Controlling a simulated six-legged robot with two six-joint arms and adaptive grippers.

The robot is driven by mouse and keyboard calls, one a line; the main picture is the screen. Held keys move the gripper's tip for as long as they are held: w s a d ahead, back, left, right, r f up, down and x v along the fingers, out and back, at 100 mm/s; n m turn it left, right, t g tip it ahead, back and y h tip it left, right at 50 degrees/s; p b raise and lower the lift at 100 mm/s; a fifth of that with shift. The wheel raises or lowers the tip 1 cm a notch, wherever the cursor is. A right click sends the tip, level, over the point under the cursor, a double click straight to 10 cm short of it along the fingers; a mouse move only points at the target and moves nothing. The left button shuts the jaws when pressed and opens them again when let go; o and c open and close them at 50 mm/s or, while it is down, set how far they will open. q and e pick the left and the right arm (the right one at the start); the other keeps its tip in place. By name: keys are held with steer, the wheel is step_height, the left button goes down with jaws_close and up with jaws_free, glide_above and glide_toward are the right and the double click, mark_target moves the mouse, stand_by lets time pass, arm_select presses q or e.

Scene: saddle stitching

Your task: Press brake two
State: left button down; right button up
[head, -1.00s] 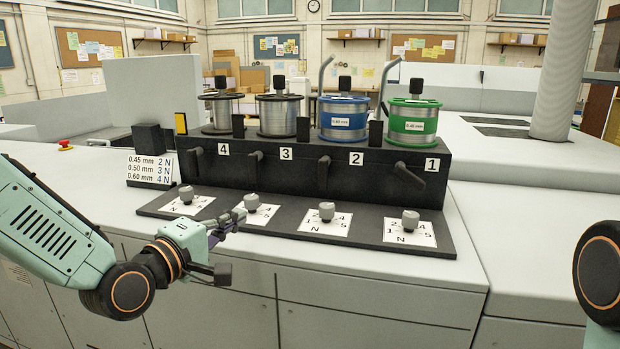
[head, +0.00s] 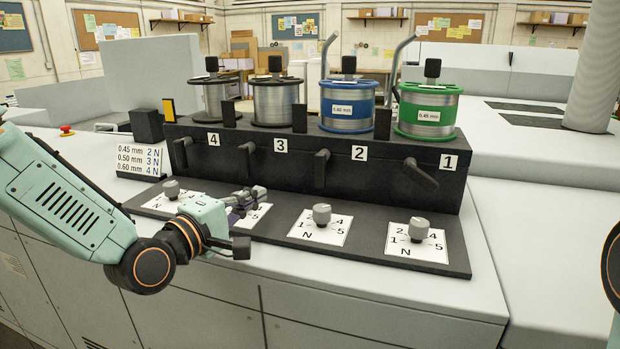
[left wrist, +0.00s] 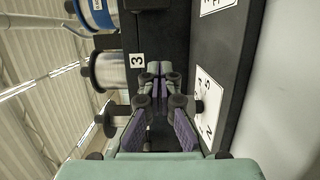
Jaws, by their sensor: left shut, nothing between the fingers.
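The black brake lever two (head: 321,168) hangs nearly straight down from the dark block, left of the label 2 (head: 359,153), below the blue-rimmed spool (head: 348,106). Its grey dial (head: 322,214) stands upright on a white card in front of it. My left gripper (head: 256,192) is shut and empty, left of lever two, over the card of dial three, hiding that dial. In the left wrist view the fingers (left wrist: 153,70) are together, pointing along the block near the label 3 (left wrist: 136,60). My right gripper is out of view.
Lever three (head: 251,158) hangs just behind my left gripper. Lever one (head: 420,173) slants down to the right, above its dial (head: 418,229). A sign (head: 137,160) lists wire gauges and newtons. The pale worktop (head: 520,220) to the right is clear.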

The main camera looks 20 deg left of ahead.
mark_target(320, 171)
arm_select(q)
steer(key=shift+w+d, duration=0.1)
steer(key=shift+s+a+r, duration=0.2)
steer(key=shift+s+a, duration=0.35)
steer(key=shift+s, duration=0.2)
steer(key=shift+w+d+f, duration=0.1)
steer(key=shift+w+d, duration=0.15)
steer(key=shift+w, duration=0.2)
steer(key=shift+w+d+f, duration=0.1)
steer(key=shift+w+d, duration=0.1)
steer(key=shift+w, duration=0.25)
steer(key=shift+w+d, duration=0.15)
steer(key=shift+w, duration=0.2)
steer(key=shift+w+r, duration=0.15)
steer(key=shift+w, duration=0.35)
steer(key=x, duration=0.7)
steer(key=shift+d+p, duration=0.15)
steer(key=shift+p, duration=0.15)
steer(key=shift+w+d, duration=0.1)
steer(key=shift+d, duration=0.75)
steer(key=shift+s+d+p, duration=0.3)
steer(key=shift+d+p, duration=0.05)
steer(key=shift+d, duration=0.75)
steer(key=shift+w, duration=0.25)
steer(key=shift+a, duration=0.1)
